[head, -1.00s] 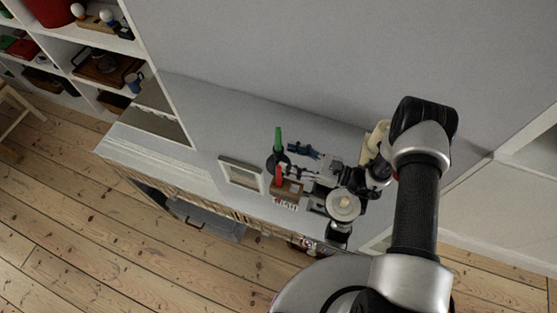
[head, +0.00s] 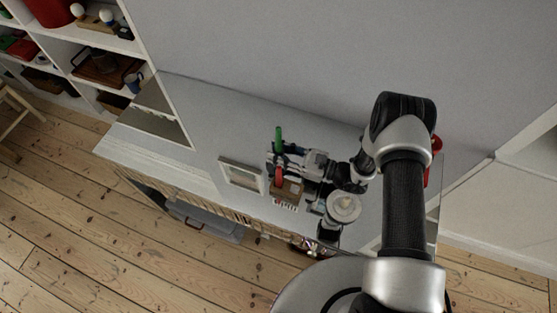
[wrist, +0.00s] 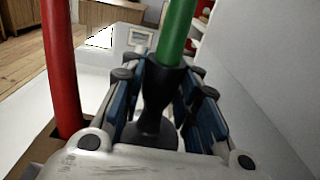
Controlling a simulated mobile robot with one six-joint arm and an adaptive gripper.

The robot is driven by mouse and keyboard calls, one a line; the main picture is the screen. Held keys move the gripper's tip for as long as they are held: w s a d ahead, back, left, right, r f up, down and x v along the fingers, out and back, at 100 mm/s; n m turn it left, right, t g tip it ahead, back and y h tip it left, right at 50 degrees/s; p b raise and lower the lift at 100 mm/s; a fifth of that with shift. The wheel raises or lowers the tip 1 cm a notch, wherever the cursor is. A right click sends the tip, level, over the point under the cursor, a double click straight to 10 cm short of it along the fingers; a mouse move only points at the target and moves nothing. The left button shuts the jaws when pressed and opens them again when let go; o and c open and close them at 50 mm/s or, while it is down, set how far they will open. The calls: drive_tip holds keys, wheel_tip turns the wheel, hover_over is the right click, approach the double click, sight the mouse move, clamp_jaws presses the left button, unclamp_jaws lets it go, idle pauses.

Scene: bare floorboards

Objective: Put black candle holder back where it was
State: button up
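The black candle holder (wrist: 158,100) stands upright between my gripper's fingers in the wrist view. A green candle (wrist: 176,32) stands in it. My gripper (wrist: 168,85) has a blue-padded finger on each side of the holder, and the fingers look spread around it. I cannot tell for sure whether a pad touches it. In the head view the green candle (head: 279,138) rises above my gripper (head: 278,160), which hides most of the holder. The holder is on the white cabinet top (head: 205,160).
A red candle (wrist: 62,70) stands close to my gripper's left side in the wrist view, in a brown wooden block (head: 291,188). A red object (head: 435,148) shows behind my arm. The left cabinet top is clear.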

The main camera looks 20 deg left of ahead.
clamp_jaws()
idle(0.6)
